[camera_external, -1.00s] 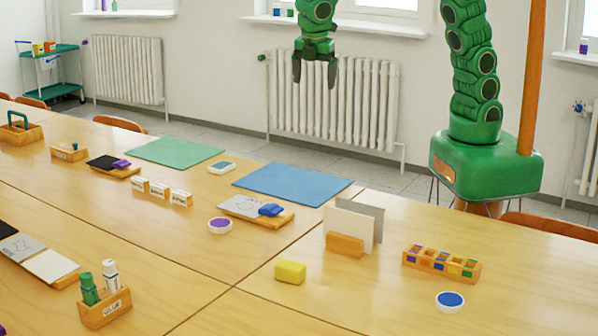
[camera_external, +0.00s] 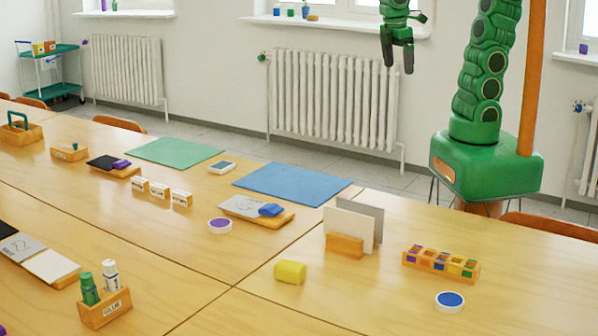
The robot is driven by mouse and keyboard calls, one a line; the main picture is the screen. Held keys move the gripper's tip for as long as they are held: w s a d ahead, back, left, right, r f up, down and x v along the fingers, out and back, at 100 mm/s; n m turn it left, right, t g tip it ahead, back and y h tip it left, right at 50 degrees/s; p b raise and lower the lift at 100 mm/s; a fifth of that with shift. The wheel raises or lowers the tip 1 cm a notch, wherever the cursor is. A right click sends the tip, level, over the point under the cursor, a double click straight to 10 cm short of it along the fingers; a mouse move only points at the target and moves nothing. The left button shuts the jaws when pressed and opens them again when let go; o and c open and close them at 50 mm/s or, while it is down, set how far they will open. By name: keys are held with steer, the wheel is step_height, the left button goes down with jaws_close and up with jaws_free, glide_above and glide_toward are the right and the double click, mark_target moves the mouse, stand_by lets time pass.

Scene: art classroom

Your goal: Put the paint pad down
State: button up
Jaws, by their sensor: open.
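A round white pad with a blue top (camera_external: 449,301) lies flat on the table at the front right. A second round white pad with a purple top (camera_external: 220,226) lies flat near the table's middle. Which one is the paint pad I cannot tell for sure. My gripper (camera_external: 398,68) is open and empty, high up in front of the radiator, far above and behind both pads. Nothing hangs between its fingers.
A wooden paint box with coloured compartments (camera_external: 441,263) stands behind the blue pad. A wooden holder with upright cards (camera_external: 345,245) and a yellow block (camera_external: 290,271) are to its left. A blue mat (camera_external: 292,184) and a green mat (camera_external: 175,152) lie at the back.

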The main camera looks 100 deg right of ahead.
steer(key=s+f+m, duration=0.2)
steer(key=s+m, duration=0.1)
steer(key=s, duration=0.7)
steer(key=shift+y, duration=0.4)
steer(key=shift+o, duration=0.4)
steer(key=shift+s, duration=0.1)
steer(key=w+a+f+m+y, duration=0.1)
steer(key=w+a+f+m, duration=0.1)
steer(key=w+a+f, duration=0.45)
steer(key=w+a+f+m+y, duration=0.1)
steer(key=w+a+f+m, duration=0.2)
steer(key=w, duration=0.7)
steer(key=shift+w+a+f+m+g+y, duration=0.2)
steer(key=shift+w+a+f+m, duration=1.3)
steer(key=shift+f, duration=2.3)
steer(key=shift+w+a+f+m+g+y, duration=0.1)
steer(key=shift+w+a+f+m+y, duration=0.55)
steer(key=shift+a+f, duration=2.3)
steer(key=shift+w+a+f+m+g+h, duration=0.1)
steer(key=shift+w+a+f+m, duration=1.3)
steer(key=shift+f, duration=3.25)
steer(key=shift+w+d+n, duration=0.35)
steer(key=shift+d, duration=0.15)
steer(key=c, duration=1.2)
